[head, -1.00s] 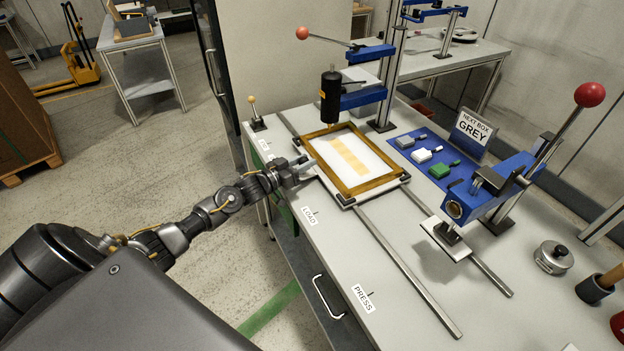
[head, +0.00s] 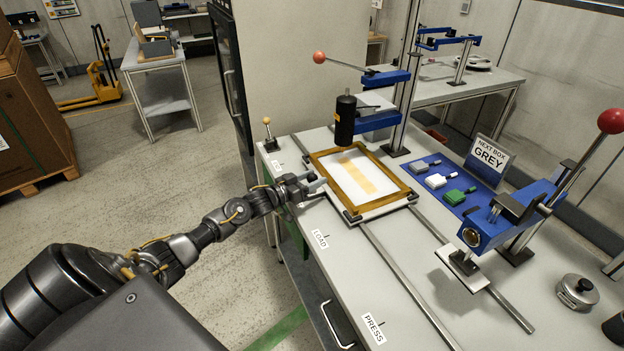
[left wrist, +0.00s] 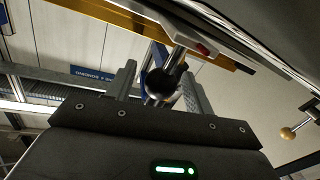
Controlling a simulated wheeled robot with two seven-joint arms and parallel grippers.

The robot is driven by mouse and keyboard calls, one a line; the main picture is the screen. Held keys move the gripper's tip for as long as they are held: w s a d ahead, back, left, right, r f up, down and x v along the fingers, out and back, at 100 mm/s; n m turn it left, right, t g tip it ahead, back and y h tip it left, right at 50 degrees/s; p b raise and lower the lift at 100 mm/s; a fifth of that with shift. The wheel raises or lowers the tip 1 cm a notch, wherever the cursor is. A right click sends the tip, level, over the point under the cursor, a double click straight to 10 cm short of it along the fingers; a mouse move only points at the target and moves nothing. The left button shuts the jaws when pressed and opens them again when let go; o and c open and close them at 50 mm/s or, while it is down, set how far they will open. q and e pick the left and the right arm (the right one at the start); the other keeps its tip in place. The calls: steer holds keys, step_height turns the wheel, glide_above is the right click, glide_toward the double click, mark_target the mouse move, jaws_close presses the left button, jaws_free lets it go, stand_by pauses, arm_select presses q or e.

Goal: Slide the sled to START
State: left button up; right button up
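The sled (head: 383,212) sits on two rails at the far part of the bench, carrying a golden-brown frame around a white panel with a tan strip. It lies beyond the LOAD label (head: 319,239). My left gripper (head: 319,186) is at the sled's left side, fingers pointing at its edge. In the left wrist view its fingers (left wrist: 158,88) are apart, with a dark round knob (left wrist: 160,83) on a metal stem between them; a gap shows beside the knob. Whether the knob is touched, I cannot tell. I cannot read a START label. My right gripper is not in view.
A black cylinder (head: 345,121) on a blue arm hangs over the sled's far end. A blue press (head: 495,226) with a red-ball lever stands at right. The PRESS label (head: 374,328) is near the front. The rails (head: 410,287) are clear toward me.

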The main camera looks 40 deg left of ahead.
arm_select(q)
steer(key=b+v, duration=0.1)
steer(key=v, duration=0.9)
steer(key=shift+s+a+b, duration=0.25)
steer(key=shift+s+b, duration=0.1)
steer(key=shift+s, duration=0.1)
